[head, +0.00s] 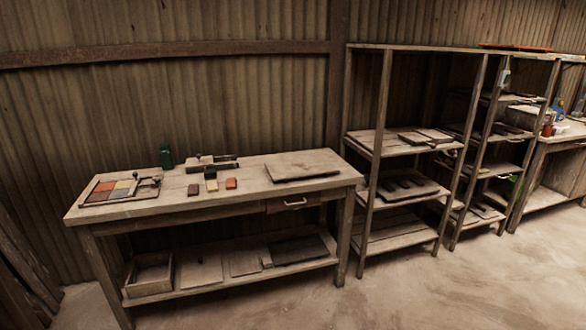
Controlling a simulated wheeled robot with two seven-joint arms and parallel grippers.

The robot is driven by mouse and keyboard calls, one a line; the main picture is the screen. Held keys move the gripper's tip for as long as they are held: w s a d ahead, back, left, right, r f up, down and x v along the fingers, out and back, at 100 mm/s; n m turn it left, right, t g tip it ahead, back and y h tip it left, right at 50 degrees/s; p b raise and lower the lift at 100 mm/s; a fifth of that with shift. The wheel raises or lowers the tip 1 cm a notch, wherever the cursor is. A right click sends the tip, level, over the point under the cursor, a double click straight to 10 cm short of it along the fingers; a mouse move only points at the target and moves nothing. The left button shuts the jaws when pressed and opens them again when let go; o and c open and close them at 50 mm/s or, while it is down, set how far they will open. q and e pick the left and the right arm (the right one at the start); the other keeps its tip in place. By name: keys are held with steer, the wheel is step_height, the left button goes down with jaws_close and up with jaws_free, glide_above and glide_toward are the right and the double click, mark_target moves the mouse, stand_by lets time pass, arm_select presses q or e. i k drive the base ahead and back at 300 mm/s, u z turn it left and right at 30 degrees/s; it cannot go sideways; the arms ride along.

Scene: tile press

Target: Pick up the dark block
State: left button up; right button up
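A wooden workbench (255,192) stands at the left of the head view. A small dark block (193,189) lies on its top, left of the middle. Another dark piece (210,172) sits just behind and right of it, with a pale block (212,185) in front. A reddish block (231,183) lies to the right. These are small in the picture, so I cannot tell whether the dark piece and pale block touch. Neither of my grippers is in view.
A green bottle (166,157) and a wood-and-metal tool (198,161) stand behind the blocks. A dark board (302,171) lies right. Shelves (378,141) stand beside the bench. The floor in front is clear.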

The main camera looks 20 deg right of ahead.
mark_target(211, 173)
steer(key=z, duration=0.15)
steer(key=i, duration=0.6)
steer(key=z, duration=0.45)
steer(key=i, duration=1.65)
steer(key=u, duration=0.15)
